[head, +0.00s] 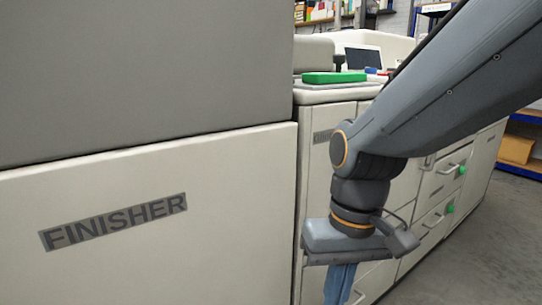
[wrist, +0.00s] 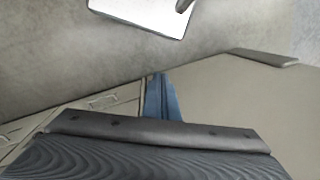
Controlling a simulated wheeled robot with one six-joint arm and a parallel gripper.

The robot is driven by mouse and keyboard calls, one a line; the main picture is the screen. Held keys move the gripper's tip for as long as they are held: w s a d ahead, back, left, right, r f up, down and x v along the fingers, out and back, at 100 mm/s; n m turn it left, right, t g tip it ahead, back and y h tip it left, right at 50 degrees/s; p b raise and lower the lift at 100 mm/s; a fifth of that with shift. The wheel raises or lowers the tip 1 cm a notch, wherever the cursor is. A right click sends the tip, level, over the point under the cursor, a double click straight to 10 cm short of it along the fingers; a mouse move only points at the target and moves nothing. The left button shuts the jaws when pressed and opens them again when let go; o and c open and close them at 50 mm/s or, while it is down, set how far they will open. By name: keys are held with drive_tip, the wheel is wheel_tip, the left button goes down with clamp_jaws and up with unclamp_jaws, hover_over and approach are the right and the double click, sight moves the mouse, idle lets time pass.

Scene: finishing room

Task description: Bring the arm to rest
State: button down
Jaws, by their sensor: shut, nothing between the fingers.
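My gripper (head: 339,284) hangs fingers down from my raised arm in the head view, in front of the cream machine's drawer fronts. Its blue fingers are together with nothing between them. The fingers also show in the wrist view (wrist: 161,97), at the middle of the picture beyond the dark gripper body. The lower fingertips are cut off by the bottom edge of the head view.
A large cream panel marked FINISHER (head: 115,222) fills the left. Cream drawers with green-tagged handles (head: 462,170) stand behind my arm. A green box (head: 334,77) lies on the machine top. Blue shelving (head: 522,145) stands far right. Grey floor (head: 490,245) is clear at lower right.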

drive_tip(key=d+r+m+h+p, duration=0.1)
drive_tip(key=d+r+p, duration=0.8)
drive_tip(key=p, duration=1.1)
wheel_tip(320, 180, up, 3)
drive_tip(key=shift+s+d+r+m+t, duration=0.1)
drive_tip(key=shift+s+d+m+t, duration=0.1)
drive_tip(key=shift+m+t, duration=0.25)
